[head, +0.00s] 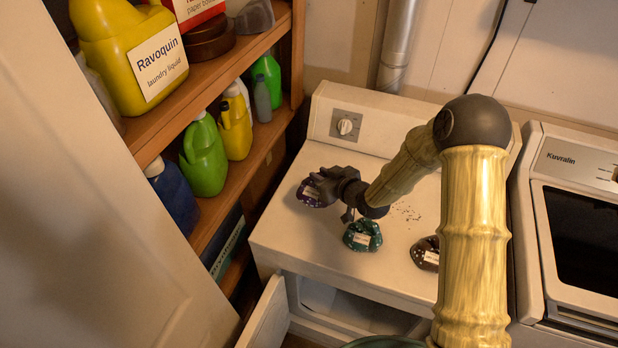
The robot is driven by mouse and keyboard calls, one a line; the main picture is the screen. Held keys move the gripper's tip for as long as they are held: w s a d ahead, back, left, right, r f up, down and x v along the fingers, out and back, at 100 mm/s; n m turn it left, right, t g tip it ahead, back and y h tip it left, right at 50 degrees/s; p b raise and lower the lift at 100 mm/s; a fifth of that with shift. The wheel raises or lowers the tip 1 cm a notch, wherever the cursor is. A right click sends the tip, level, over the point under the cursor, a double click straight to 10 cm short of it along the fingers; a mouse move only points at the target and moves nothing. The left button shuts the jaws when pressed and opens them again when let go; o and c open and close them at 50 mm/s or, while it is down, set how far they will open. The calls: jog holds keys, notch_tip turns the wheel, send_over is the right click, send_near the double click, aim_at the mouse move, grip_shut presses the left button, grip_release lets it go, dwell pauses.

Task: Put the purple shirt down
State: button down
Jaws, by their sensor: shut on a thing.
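The purple shirt (309,195) is a small crumpled bundle with pale specks, over the left part of the white machine's top (285,236). My gripper (318,187) is shut on it, reaching in from the right. The fingers and part of the shirt hide each other, and I cannot tell whether the shirt touches the surface. A green bundle (362,236) with a white label lies on the machine top, nearer and to the right. A dark maroon bundle (425,252) with a label lies further right, partly behind my arm.
A wooden shelf (222,62) with yellow, green and blue bottles stands at the left. The machine's front door (266,318) hangs open. A second machine (585,215) stands at the right. Dark crumbs (408,212) lie on the machine top, with bare surface around them.

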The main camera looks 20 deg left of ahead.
jog(key=w+d+r+m+t+h, duration=0.1)
jog(key=d+m+t+h, duration=0.4)
jog(key=d, duration=2.5)
jog(key=m+h, duration=0.5)
jog(key=shift+w+d+r+h, duration=0.15)
jog(key=shift+d+r+h, duration=0.1)
jog(key=shift+r+h, duration=0.1)
jog(key=shift+a, duration=0.15)
